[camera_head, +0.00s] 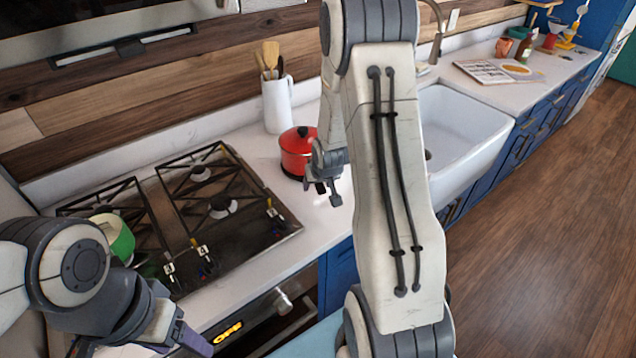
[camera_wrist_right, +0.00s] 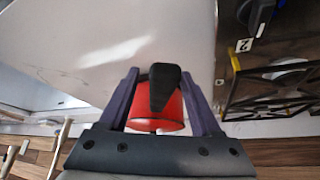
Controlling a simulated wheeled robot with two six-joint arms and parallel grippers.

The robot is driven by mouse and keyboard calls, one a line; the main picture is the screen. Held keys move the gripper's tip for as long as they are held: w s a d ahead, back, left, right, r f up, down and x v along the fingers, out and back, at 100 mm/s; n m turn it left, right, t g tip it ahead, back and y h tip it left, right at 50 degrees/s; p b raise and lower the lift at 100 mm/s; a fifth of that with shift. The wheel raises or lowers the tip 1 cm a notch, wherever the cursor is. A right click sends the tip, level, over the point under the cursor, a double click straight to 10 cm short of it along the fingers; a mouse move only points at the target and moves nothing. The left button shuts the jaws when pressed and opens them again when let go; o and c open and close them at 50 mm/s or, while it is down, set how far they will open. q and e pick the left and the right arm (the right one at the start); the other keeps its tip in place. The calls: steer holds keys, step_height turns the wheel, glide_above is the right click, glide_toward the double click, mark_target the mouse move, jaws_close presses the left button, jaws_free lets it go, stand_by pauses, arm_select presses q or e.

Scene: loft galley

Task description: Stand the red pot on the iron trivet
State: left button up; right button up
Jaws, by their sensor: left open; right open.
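The red pot (camera_head: 297,148) stands on the white counter right of the cooktop and has a dark lid knob. My right gripper (camera_head: 328,192) is just in front of it and hides part of its right side. In the right wrist view, the pot (camera_wrist_right: 173,112) and its dark handle lie between the two spread fingers (camera_wrist_right: 160,76); the gripper is open. I cannot tell whether a finger touches the pot. My left gripper (camera_head: 180,338) is open at the lower left, away from the pot. I cannot make out a separate iron trivet; black iron grates (camera_head: 205,172) cover the cooktop.
A green pot (camera_head: 117,236) sits at the cooktop's left, partly behind my left arm. A white jug (camera_head: 277,105) with wooden utensils stands behind the red pot. A white sink (camera_head: 455,125) lies to the right. The cooktop's right-hand grates look empty.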

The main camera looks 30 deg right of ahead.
steer(key=shift+r, duration=0.4)
steer(key=p+v, duration=0.2)
steer(key=v, duration=0.7)
steer(key=shift+p, duration=0.3)
steer(key=shift+s+a+r, duration=0.15)
steer(key=shift+s+r, duration=0.15)
steer(key=shift+r, duration=0.05)
